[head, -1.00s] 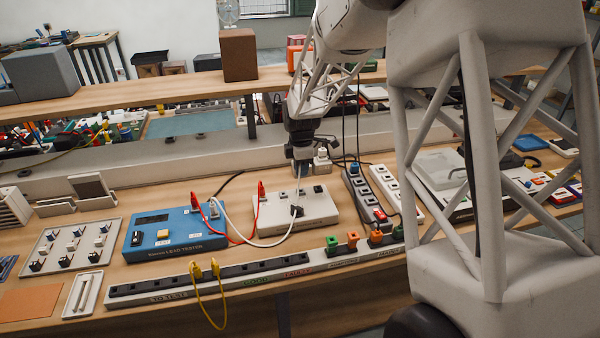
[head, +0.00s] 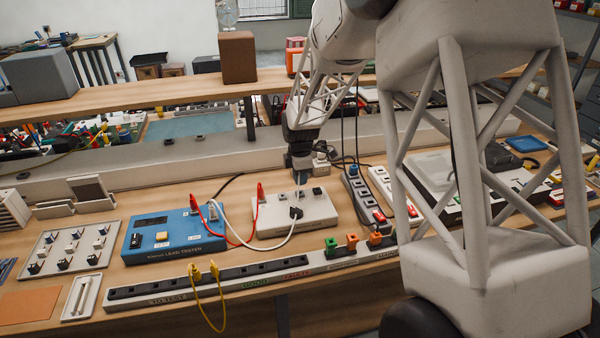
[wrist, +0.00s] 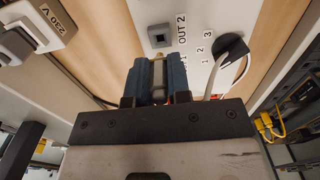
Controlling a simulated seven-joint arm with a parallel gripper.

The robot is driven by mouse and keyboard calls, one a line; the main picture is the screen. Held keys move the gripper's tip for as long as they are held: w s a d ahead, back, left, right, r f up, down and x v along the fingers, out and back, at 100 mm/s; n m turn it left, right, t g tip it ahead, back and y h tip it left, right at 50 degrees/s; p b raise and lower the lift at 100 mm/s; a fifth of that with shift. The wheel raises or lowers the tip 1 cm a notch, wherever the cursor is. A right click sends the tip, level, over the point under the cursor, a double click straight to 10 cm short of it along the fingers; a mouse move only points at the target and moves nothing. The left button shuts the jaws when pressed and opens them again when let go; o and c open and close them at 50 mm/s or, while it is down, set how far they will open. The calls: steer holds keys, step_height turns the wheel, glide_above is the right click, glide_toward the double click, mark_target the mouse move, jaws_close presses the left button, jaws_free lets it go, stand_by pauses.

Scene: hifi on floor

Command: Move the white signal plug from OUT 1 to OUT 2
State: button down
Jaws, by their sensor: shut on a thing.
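My gripper (head: 299,182) points down just above the pale output box (head: 275,222). In the wrist view its blue fingers (wrist: 158,76) are shut on a narrow pale thing, apparently the white signal plug (wrist: 158,72), mostly hidden between them. The OUT 2 socket (wrist: 158,36) shows empty just beyond the fingertips, beside its label. The OUT 1 label is largely hidden by the fingers. A white cable (head: 284,241) runs from the blue tester (head: 165,240) to the box and up toward my gripper. A black knob-like part (wrist: 232,48) has the cable passing against it.
Power strips (head: 362,195) stand to the right, one with a 230 V label (wrist: 45,24) in the wrist view.

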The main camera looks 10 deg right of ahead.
steer(key=shift+f, duration=0.95)
steer(key=shift+f, duration=1.05)
stand_by(4.0)
steer(key=c, duration=1)
jaws_free()
steer(key=shift+r, duration=0.1)
steer(key=shift+r, duration=3.8)
